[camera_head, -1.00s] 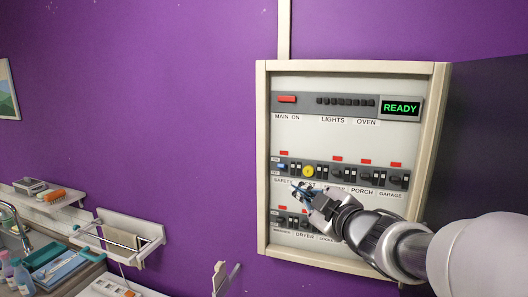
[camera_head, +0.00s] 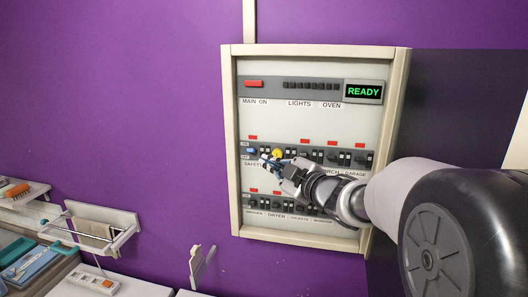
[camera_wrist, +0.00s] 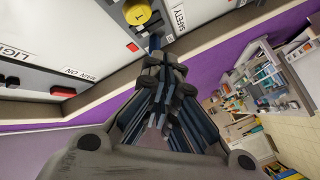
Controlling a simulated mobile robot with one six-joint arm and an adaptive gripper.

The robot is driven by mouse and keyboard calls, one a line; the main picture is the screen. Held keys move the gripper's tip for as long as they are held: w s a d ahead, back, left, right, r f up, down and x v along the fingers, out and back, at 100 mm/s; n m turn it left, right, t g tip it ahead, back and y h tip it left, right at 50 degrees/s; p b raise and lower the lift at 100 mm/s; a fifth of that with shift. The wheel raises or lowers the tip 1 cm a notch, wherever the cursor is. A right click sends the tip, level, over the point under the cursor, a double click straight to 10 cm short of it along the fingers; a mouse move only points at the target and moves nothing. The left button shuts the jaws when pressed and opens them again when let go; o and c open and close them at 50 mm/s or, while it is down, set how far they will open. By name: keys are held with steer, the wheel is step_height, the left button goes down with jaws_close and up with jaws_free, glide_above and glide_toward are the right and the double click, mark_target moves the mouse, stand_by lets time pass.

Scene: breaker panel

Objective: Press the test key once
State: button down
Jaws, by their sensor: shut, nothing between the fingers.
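The yellow round button (camera_head: 277,153), which I take to be the test key, sits on the middle breaker row of the panel. It also shows at the top of the wrist view (camera_wrist: 137,12), with a dark mark on its face. My gripper (camera_head: 266,158) is shut and empty, its fingertips just lower left of the button in the head view. In the wrist view the shut fingertips (camera_wrist: 155,42) lie close beside and below the button. I cannot tell whether they touch the panel. The display (camera_head: 363,91) reads READY in green.
A blue lever (camera_head: 250,150) sits left of the button, above the SAFETY label. Dark breaker levers fill the rest of the row, and another row (camera_head: 290,205) runs below, partly hidden by my arm. A red MAIN switch (camera_head: 254,84) is at the upper left. The panel frame (camera_head: 229,140) stands proud.

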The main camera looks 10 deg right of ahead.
mark_target(276, 156)
steer(key=shift+w+d+p, duration=0.2)
steer(key=shift+w+d, duration=0.15)
steer(key=shift+w, duration=0.5)
steer(key=shift+w+d+p, duration=0.2)
steer(key=shift+w+d, duration=0.15)
steer(key=shift+w, duration=0.45)
steer(key=shift+w, duration=0.1)
steer(key=shift+w+d, duration=0.15)
steer(key=shift+w, duration=0.15)
steer(key=shift+w+d+p, duration=0.35)
steer(key=shift+w+p, duration=0.1)
steer(key=shift+w, duration=0.3)
stand_by(1.2)
steer(key=shift+s, duration=0.15)
steer(key=shift+s+a+b, duration=0.25)
steer(key=shift+s+b, duration=0.1)
steer(key=shift+s, duration=0.15)
steer(key=shift+s+a+b, duration=0.25)
steer(key=shift+s+b, duration=0.1)
steer(key=shift+s, duration=0.15)
steer(key=s, duration=0.1)
steer(key=s+a+b, duration=0.1)
steer(key=s, duration=0.1)
steer(key=s+a+b, duration=0.1)
steer(key=shift+s, duration=0.35)
